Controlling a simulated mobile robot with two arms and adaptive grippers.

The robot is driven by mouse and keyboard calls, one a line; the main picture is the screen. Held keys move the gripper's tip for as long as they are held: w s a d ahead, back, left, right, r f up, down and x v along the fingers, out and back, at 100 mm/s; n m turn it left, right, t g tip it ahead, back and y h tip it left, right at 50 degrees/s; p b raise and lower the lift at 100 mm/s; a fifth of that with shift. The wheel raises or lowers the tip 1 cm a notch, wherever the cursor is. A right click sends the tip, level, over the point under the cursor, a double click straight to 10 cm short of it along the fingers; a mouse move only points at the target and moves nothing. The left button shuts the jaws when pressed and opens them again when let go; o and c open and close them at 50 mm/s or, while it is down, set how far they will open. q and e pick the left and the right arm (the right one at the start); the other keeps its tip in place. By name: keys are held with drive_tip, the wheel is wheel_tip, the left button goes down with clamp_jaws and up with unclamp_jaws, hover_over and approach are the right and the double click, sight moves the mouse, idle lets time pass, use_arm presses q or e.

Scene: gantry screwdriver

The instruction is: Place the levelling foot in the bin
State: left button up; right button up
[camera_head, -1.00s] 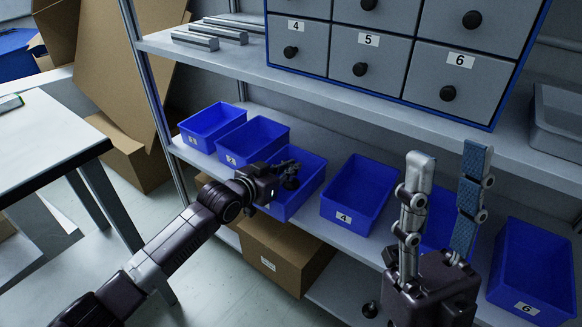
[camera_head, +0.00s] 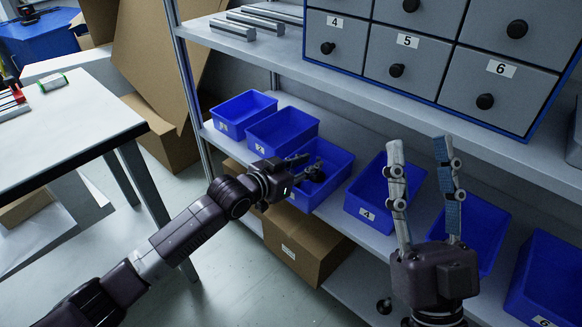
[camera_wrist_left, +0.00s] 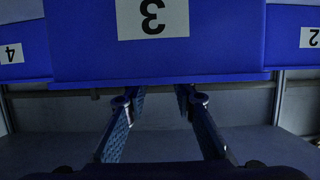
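The blue bin labelled 3 (camera_head: 335,190) stands on the lower shelf; its front and label (camera_wrist_left: 155,15) fill the top of the left wrist view, upside down. My left gripper (camera_head: 308,167) reaches over its front rim. Its fingers are apart with a gap between them in the left wrist view (camera_wrist_left: 160,100); the bin front hides their tips. A small dark round piece (camera_head: 316,176), probably the levelling foot, shows at the fingertips over or in bin 3. I cannot tell whether it touches a finger. My right gripper (camera_head: 420,150) is open and empty, fingers upward, in front of the bins.
Blue bins stand either side, including bin 2 (camera_head: 283,133) and bin 4 (camera_head: 375,213). A numbered drawer cabinet (camera_head: 440,62) and metal bars (camera_head: 250,25) are on the shelf above. A table (camera_head: 75,120) is at left, and a cardboard box (camera_head: 305,240) is below.

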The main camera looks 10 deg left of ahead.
use_arm(q)
drive_tip(key=s+r+n+t+h+p, duration=0.1)
drive_tip(key=s+r+t, duration=0.1)
drive_tip(key=s+r, duration=0.35)
drive_tip(key=s+r+t+p, duration=0.1)
drive_tip(key=s+r, duration=0.2)
drive_tip(key=s, duration=0.6)
drive_tip(key=s+a+r+n+t+y, duration=0.3)
drive_tip(key=s+a+r, duration=0.4)
drive_tip(key=a, duration=0.3)
drive_tip(key=shift+s+r+t+y, duration=0.15)
drive_tip(key=shift+r+t+y, duration=0.15)
drive_tip(key=shift+t+y, duration=0.6)
use_arm(e)
drive_tip(key=w+f+g+h, duration=0.2)
drive_tip(key=w+f+g, duration=0.4)
drive_tip(key=f, duration=0.5)
